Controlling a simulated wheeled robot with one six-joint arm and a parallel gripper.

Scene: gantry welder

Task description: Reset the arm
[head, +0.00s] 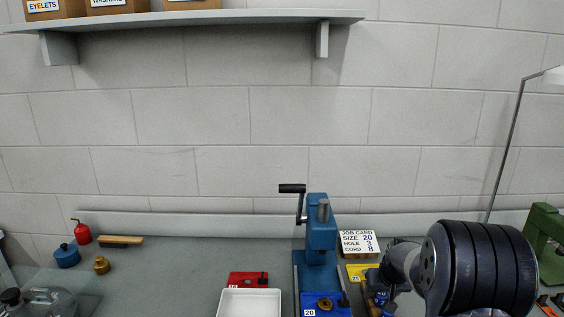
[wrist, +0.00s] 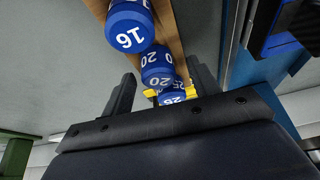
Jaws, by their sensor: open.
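My gripper (wrist: 163,70) is open in the wrist view, with its two dark fingers apart. Blue cylinders marked 16 (wrist: 131,27), 20 (wrist: 157,66) and 25 (wrist: 172,97) stand in a row along a wooden rack (wrist: 175,32). The 20 and 25 cylinders show in the gap between the fingers; I cannot tell whether the fingers touch them. In the head view my arm fills the lower right, and my gripper is not clearly seen there.
A blue press (head: 319,236) with a crank stands mid-bench, a blue block marked 20 (head: 326,304) at its base. Nearby are a white tray (head: 249,303), a red block (head: 248,279), a yellow block (head: 357,272) and a job card (head: 358,242). A green machine (head: 546,240) stands right.

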